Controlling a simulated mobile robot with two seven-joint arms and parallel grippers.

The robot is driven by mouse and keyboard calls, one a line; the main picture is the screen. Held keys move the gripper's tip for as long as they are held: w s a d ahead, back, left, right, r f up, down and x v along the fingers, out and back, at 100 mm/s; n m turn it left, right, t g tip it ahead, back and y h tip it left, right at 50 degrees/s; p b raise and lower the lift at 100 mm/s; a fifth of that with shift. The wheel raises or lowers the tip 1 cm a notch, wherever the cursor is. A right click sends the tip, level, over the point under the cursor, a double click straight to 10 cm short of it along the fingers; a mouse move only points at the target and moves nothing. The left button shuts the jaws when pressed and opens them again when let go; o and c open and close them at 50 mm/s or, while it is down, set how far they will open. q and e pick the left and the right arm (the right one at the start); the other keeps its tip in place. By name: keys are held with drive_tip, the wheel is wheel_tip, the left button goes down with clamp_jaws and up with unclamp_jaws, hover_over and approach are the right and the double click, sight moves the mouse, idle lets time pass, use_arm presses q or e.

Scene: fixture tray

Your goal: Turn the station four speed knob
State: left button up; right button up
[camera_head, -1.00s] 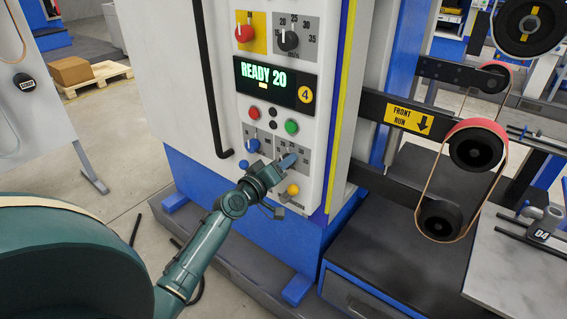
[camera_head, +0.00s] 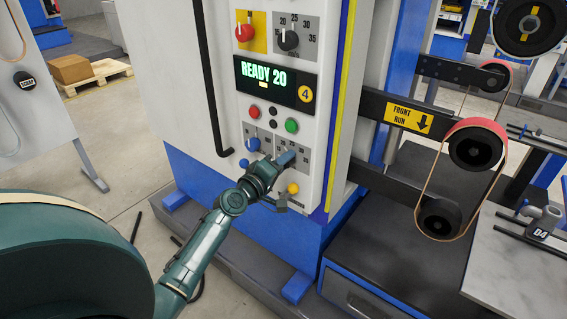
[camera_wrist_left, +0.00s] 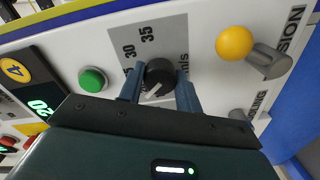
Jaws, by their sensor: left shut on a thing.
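The station four panel has a lit display (camera_head: 277,82) reading READY 20 beside a yellow 4 badge (camera_head: 305,94). A black round knob (camera_wrist_left: 159,77) with a white pointer mark sits on a grey dial plate (camera_wrist_left: 158,43) marked 30 and 35 in the left wrist view. My left gripper (camera_wrist_left: 158,90) is shut on this knob, one blue-grey finger on each side. In the head view my left gripper (camera_head: 284,160) covers this knob, below the green button (camera_head: 292,126). My right gripper is not in view.
A second black dial knob (camera_head: 289,40) and a red knob (camera_head: 244,33) sit above the display. A yellow ball knob (camera_head: 293,188) and a blue one (camera_head: 254,145) are close to my gripper. A belt machine (camera_head: 462,150) stands right of the panel.

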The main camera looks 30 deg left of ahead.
use_arm(q)
drive_tip(key=o, duration=1)
drive_tip(key=shift+s, duration=0.15)
drive_tip(key=s+a+b, duration=0.1)
drive_tip(key=s, duration=1.2)
drive_tip(key=shift+r, duration=0.15)
